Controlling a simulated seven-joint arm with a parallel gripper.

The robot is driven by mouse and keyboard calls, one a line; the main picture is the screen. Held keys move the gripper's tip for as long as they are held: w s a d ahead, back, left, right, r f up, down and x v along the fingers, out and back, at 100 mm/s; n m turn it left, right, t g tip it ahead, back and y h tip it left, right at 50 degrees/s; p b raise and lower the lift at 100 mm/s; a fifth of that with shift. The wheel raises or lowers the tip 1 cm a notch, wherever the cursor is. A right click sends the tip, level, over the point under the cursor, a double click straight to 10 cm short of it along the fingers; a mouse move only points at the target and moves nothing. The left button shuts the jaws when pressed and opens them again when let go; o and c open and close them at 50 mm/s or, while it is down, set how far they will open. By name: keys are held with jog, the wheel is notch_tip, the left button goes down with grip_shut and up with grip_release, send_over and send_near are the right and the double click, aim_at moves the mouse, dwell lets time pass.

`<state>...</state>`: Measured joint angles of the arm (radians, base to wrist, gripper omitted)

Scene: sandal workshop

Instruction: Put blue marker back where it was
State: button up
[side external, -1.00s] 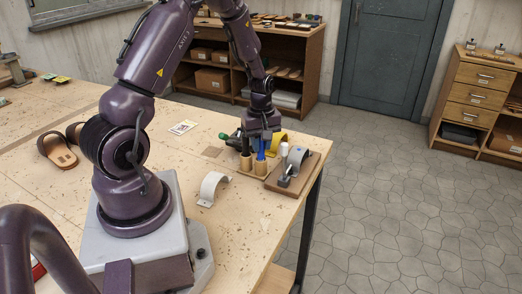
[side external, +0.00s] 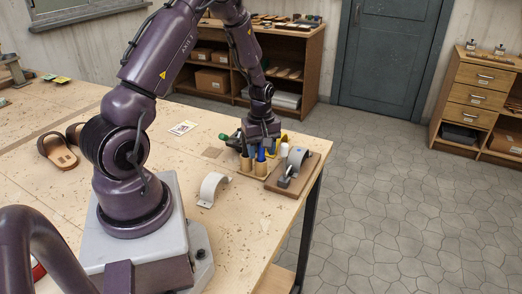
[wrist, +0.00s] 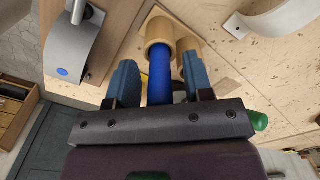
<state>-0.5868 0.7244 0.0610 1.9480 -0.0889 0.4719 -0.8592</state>
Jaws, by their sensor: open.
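The blue marker (side external: 261,155) stands upright in a wooden cup (side external: 261,168) near the right edge of the bench. In the wrist view the blue marker (wrist: 160,75) runs from the cup (wrist: 158,28) up between my fingers. My gripper (side external: 262,143) points down over it. In the wrist view my gripper (wrist: 160,80) is open, with one blue-grey finger on each side of the marker and a gap visible at both sides. The marker's upper end is hidden by my gripper.
A second wooden cup (side external: 246,164) stands close beside the first. A brown board (side external: 300,177) with a grey curved piece lies to the right. A white arched piece (side external: 213,188) stands to the left. A green-ended object (side external: 224,137) is behind.

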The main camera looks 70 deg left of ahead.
notch_tip(320, 180, up, 11)
jog(key=shift+r, duration=0.2)
jog(key=s+d+r+m+t, duration=0.2)
jog(key=s+d+r+m, duration=0.1)
jog(key=d+r+m, duration=0.45)
jog(key=s+d+r+m+t, duration=0.2)
jog(key=d+r+m, duration=0.3)
jog(key=d+r, duration=0.4)
jog(key=s+d+m+t, duration=0.1)
jog(key=s+d+m, duration=0.4)
jog(key=s+d, duration=0.1)
jog(key=shift+t, duration=0.3)
